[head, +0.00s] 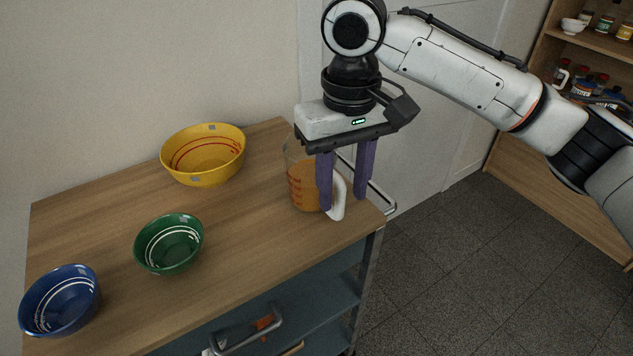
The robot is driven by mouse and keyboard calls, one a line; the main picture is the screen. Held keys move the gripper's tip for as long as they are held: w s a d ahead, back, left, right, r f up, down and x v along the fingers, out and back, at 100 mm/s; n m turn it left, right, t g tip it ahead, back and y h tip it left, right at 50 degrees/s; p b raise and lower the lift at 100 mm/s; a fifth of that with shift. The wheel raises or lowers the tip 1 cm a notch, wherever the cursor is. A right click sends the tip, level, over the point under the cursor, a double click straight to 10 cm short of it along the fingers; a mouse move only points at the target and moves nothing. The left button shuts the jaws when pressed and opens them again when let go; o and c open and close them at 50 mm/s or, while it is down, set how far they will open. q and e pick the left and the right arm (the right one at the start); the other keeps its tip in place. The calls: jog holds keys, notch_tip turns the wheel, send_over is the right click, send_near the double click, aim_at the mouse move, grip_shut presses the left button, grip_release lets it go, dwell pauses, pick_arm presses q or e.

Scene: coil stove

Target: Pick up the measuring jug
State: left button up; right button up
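The measuring jug (304,190) is clear, with red markings, an orange-brown content and a white handle. It stands upright near the right end of the wooden worktop. My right gripper (344,202) points down at the jug's handle side, its two purple fingers apart. The white handle shows between the fingers in the picture; I cannot tell whether either finger touches it. The near finger and the gripper body hide part of the jug's rim and right side. My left gripper is not in view.
A yellow bowl (190,174), a green bowl (150,262) and a blue bowl (45,322) stand on the worktop (95,215), left of the jug. A metal rail (388,203) sticks out at the right end. Stocked shelves (560,140) stand at far right.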

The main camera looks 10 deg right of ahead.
aim_at(339, 217)
jog(key=f, duration=0.5)
jog(key=shift+w+f, duration=0.35)
jog(key=shift+w, duration=0.05)
grip_shut()
